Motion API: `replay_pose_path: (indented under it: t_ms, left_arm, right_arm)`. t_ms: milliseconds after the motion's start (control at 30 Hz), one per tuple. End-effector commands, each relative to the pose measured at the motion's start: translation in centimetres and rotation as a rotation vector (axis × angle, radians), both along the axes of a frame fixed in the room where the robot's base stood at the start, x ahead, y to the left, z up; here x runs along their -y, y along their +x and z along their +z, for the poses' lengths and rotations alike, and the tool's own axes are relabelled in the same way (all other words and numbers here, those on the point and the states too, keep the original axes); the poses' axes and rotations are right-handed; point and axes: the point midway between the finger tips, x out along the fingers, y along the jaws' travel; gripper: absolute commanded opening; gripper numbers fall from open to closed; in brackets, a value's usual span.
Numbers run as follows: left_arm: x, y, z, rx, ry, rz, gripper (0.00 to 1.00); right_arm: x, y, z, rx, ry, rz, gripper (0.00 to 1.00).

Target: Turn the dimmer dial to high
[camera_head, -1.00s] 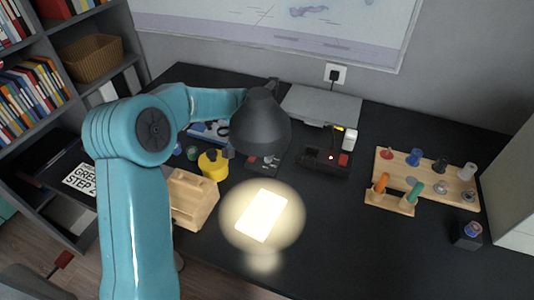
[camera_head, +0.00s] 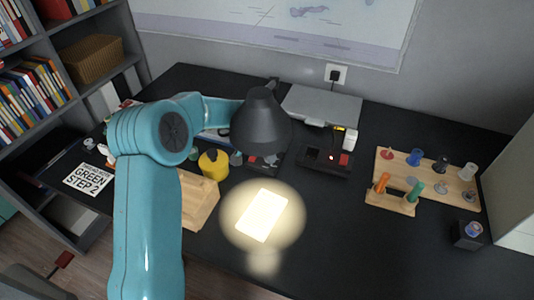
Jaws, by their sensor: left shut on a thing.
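My left arm comes in from the left and reaches behind the black lamp shade (camera_head: 262,122). My left gripper (camera_head: 237,157) is mostly hidden at the shade's lower left edge. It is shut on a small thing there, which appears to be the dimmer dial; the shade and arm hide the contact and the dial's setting. The lamp is lit and throws a bright round spot on the desk, over a pale card (camera_head: 262,214). My right gripper is not in view.
A yellow container (camera_head: 213,164) and a wooden box (camera_head: 199,198) stand close to my left arm. A black box with a red part (camera_head: 324,161) is right of the lamp. A wooden peg rack (camera_head: 427,180) stands further right. The desk's front middle is clear.

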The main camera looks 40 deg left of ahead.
Motion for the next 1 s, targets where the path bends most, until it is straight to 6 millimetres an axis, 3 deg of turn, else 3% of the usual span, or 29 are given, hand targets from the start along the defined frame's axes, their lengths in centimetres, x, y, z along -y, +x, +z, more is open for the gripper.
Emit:
replay_pose_path:
  t_ms: [267,1000]
  left_arm:
    - [-0.1,0.1,-0.1,0.0,-0.002,-0.103,0.0]
    - [-0.2,0.3,0.0,0.001,-0.002,-0.594,0.0]
  right_arm:
    - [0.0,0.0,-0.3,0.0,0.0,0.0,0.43]
    - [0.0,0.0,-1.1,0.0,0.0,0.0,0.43]
